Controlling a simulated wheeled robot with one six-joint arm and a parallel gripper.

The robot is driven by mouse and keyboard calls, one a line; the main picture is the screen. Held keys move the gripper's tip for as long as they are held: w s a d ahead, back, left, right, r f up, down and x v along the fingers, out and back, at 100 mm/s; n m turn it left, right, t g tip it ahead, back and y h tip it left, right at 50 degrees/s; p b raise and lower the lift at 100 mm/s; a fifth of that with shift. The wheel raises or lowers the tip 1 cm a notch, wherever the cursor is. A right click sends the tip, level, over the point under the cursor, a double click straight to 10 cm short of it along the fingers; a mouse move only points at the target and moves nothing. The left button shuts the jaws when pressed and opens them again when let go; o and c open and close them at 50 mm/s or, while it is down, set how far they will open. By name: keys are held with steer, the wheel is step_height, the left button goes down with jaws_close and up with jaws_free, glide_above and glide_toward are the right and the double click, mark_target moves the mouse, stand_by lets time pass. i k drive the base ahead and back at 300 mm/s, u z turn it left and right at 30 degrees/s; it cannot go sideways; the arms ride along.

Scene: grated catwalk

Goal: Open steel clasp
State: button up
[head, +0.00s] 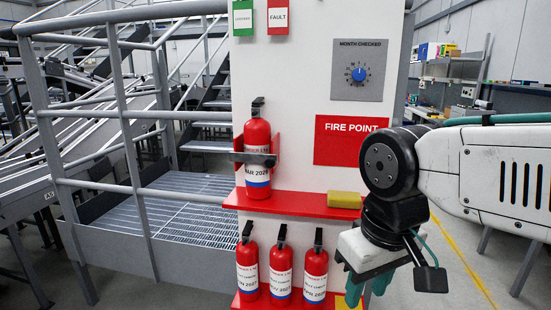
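The steel clasp (253,158) is a dark grey band across the front of a red fire extinguisher (257,138). This extinguisher stands upright on the upper red shelf, against the white panel, with a label showing a 2028 date. The band looks closed across the front; its latch detail is too small to tell. My gripper (367,287) is at the lower right, pointing down, below and to the right of the clasp and apart from it. Its two teal fingers look spread, with nothing seen held between them. Their tips are partly unclear against the things behind.
Several smaller extinguishers (281,272) stand below. A blue dial (359,74) and a FIRE POINT sign (350,140) are on the panel. Grey railings (110,113) stand at left.

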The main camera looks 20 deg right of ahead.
mark_target(270, 161)
steer(key=z, duration=1.15)
steer(key=i, duration=0.35)
steer(key=u, duration=1.8)
